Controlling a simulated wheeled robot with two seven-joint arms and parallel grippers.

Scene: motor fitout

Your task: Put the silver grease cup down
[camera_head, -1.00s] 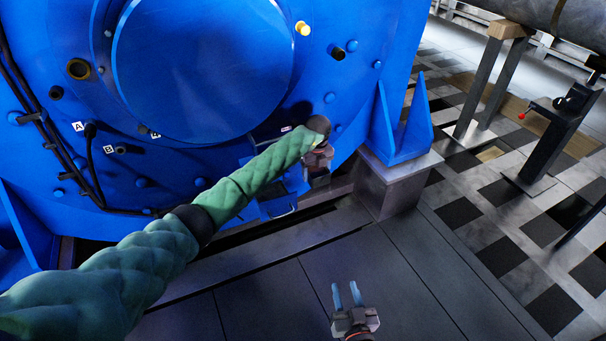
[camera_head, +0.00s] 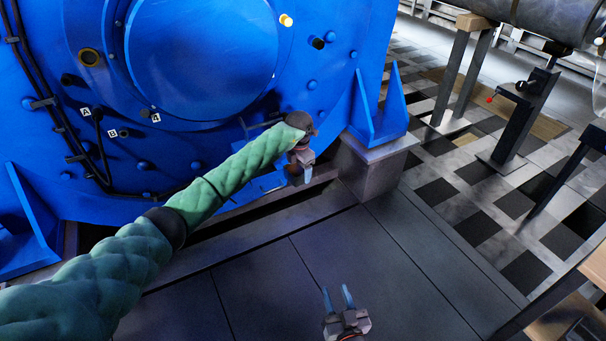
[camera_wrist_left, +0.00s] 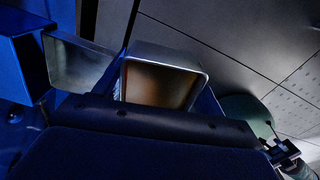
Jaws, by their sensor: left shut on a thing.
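The silver grease cup (camera_wrist_left: 160,84) is a square, open-topped metal cup with brown inside. It shows in the middle of the left wrist view, just beyond the dark edge of my gripper. My left gripper (camera_head: 307,178) is shut on it, low in front of the blue motor's right side. In the head view the cup is mostly hidden by the gripper and arm; I cannot tell whether it touches anything beneath. My right gripper (camera_head: 337,290) is open and empty above the grey floor plates.
A second silver open holder (camera_wrist_left: 78,66) sits beside the cup against blue metal. The blue motor (camera_head: 200,60) fills the back left, its foot on a metal block (camera_head: 375,170). Dark stands (camera_head: 520,120) are at right. The grey floor plates (camera_head: 400,250) in front are clear.

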